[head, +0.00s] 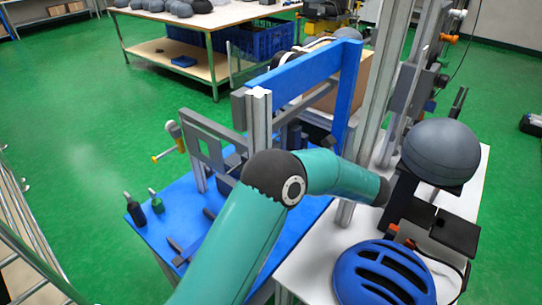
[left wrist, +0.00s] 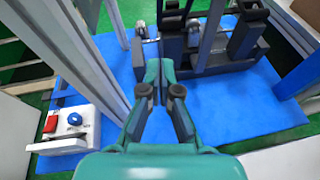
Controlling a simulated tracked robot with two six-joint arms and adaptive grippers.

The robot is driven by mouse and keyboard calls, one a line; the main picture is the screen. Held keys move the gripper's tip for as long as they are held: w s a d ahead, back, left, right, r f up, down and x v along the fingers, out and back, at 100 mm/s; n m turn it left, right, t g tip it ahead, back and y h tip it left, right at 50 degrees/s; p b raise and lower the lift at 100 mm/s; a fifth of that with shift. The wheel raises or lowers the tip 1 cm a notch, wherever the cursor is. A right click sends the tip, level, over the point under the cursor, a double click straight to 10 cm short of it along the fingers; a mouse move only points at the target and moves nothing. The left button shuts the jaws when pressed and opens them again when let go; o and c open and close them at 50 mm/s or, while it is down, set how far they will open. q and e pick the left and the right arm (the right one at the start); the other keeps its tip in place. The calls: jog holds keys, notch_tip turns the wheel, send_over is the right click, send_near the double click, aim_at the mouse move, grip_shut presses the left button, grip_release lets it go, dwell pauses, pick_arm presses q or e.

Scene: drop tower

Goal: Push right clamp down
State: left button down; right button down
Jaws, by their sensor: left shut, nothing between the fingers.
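My left arm crosses the middle of the head view and bends to the right, its wrist ending beside the black plates (head: 455,232). Its gripper is hidden there. In the left wrist view my left gripper (left wrist: 163,72) is shut and empty, its fingertips pointing at a dark fixture (left wrist: 235,50) on a blue surface. I cannot tell whether they touch it. No part is clearly recognisable as the right clamp. My right gripper is out of view.
A grey headform (head: 440,152) sits on a black support, with a blue helmet (head: 384,274) in front. A blue frame (head: 300,75) and upright metal posts (head: 386,75) stand close to my arm. A box with a red switch (left wrist: 50,122) and blue button is at the left wrist view's left.

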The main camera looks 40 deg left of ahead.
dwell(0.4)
pick_arm(q)
jog(key=r+p+x, duration=0.1)
jog(key=r+x, duration=0.1)
jog(key=x, duration=1.1)
jog(key=shift+a+r+p, duration=0.35)
jog(key=shift+w, duration=0.1)
jog(key=shift+a+r, duration=0.5)
